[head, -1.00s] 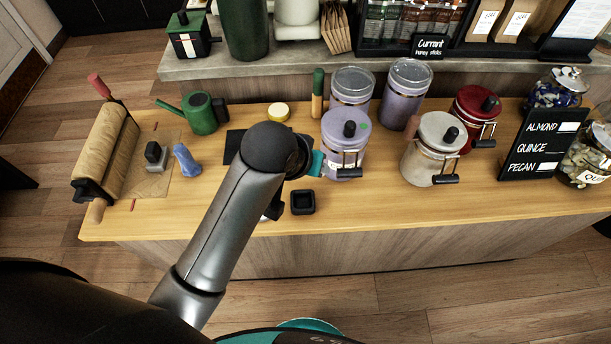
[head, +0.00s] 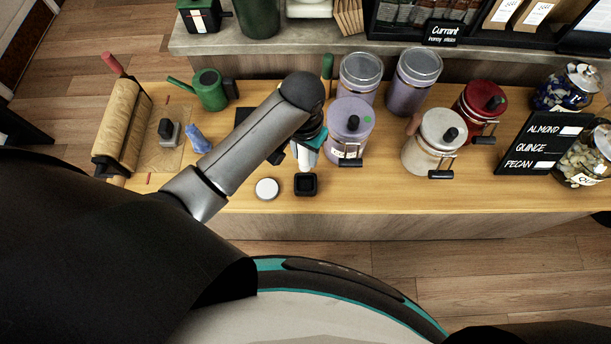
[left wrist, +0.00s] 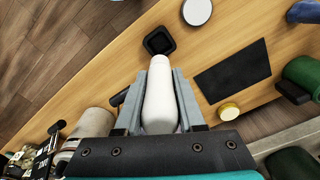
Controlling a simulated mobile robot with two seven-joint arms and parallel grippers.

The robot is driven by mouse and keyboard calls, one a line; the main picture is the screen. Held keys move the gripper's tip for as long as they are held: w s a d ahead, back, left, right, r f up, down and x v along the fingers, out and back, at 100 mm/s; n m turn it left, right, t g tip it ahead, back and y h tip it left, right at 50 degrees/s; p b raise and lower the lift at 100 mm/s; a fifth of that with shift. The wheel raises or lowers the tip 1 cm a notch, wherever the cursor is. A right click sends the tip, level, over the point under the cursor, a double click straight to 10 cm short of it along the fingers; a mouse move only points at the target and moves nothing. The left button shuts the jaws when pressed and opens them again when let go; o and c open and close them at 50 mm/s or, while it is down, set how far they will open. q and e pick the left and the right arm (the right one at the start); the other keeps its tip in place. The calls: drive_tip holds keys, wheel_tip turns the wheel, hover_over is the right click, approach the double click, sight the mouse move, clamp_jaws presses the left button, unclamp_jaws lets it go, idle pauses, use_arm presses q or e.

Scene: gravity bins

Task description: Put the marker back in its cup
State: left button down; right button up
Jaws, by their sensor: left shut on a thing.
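The black square cup (head: 305,184) stands near the front edge of the counter; its dark opening faces up. It also shows in the left wrist view (left wrist: 159,41). My left gripper (head: 307,160) is just behind the cup in the head view, pointing down. In the left wrist view, my left gripper (left wrist: 160,75) is shut on the white marker (left wrist: 161,100), a smooth bottle-shaped piece between both fingers. Its narrower end points toward the cup, which appears just beyond the tip. The marker looks outside the cup. My right gripper is out of view.
A lilac canister (head: 347,130) stands close right of my left gripper. A white disc (head: 267,188) lies left of the cup. A black slate (left wrist: 235,71) and a yellow disc (left wrist: 229,112) lie nearby. The counter right of the cup is clear.

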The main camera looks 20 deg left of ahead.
use_arm(q)
wheel_tip(320, 180, down, 9)
drive_tip(key=shift+w+f+b, duration=0.1)
drive_tip(key=shift+b, duration=0.9)
drive_tip(key=shift+f+b, duration=0.55)
drive_tip(key=shift+f, duration=1.15)
drive_tip(key=shift+f, duration=0.15)
drive_tip(key=c, duration=0.5)
unclamp_jaws()
drive_tip(key=r+p, duration=0.1)
drive_tip(key=r, duration=0.3)
drive_tip(key=r+p, duration=0.1)
drive_tip(key=r, duration=0.3)
drive_tip(key=r+p, duration=0.1)
drive_tip(key=r, duration=0.3)
drive_tip(key=shift+s+r, duration=0.15)
drive_tip(key=shift+s, duration=0.1)
